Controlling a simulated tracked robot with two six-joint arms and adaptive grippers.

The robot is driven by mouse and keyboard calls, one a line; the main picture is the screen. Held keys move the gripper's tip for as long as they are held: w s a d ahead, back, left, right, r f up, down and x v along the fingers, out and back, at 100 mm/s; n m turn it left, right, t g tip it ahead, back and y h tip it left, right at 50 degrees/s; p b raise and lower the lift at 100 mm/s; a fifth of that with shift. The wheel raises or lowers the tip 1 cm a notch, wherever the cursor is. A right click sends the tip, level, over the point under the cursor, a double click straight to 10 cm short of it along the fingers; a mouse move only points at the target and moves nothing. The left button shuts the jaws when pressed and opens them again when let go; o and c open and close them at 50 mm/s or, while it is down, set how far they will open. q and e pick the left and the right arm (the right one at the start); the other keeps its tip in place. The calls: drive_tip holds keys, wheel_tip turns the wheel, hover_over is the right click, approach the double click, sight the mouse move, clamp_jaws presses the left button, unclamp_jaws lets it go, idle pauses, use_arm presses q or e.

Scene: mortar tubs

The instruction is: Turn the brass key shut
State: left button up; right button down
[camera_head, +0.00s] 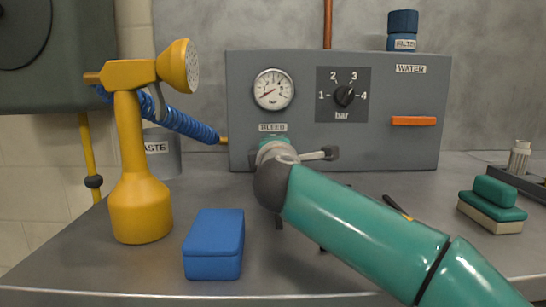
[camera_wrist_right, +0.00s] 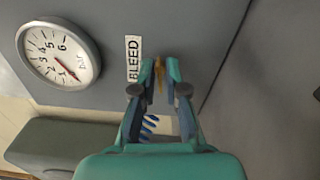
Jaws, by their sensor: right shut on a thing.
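The brass key (camera_wrist_right: 160,80) sits at the BLEED label (camera_wrist_right: 133,59) on the grey panel. In the wrist view my right gripper (camera_wrist_right: 160,71) is closed around the key, one finger on each side, and I see the key edge-on. In the head view the right arm comes in from the right, and its wrist hides the key and most of the gripper below the BLEED label (camera_head: 273,127). The key's exact turn angle is hard to tell. My left gripper is not in view.
The panel (camera_head: 385,150) carries a round gauge (camera_head: 273,89), a black bar knob (camera_head: 345,96) and an orange bar (camera_head: 413,121). A yellow shower-headed stand (camera_head: 140,205) and a blue block (camera_head: 213,240) stand at the left. A teal-and-cream brush (camera_head: 492,205) lies at the right.

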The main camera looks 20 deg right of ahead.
drive_tip(key=shift+d+f+m+b, duration=0.1)
drive_tip(key=shift+f+m+b, duration=0.15)
drive_tip(key=shift+m+b, duration=0.45)
drive_tip(key=shift+m, duration=0.3)
drive_tip(key=c, duration=1.2)
unclamp_jaws()
drive_tip(key=shift+c, duration=0.2)
drive_tip(key=shift+r, duration=0.1)
drive_tip(key=shift+s+r, duration=0.1)
drive_tip(key=shift+s, duration=0.1)
drive_tip(key=v, duration=1.1)
drive_tip(key=shift+s, duration=0.2)
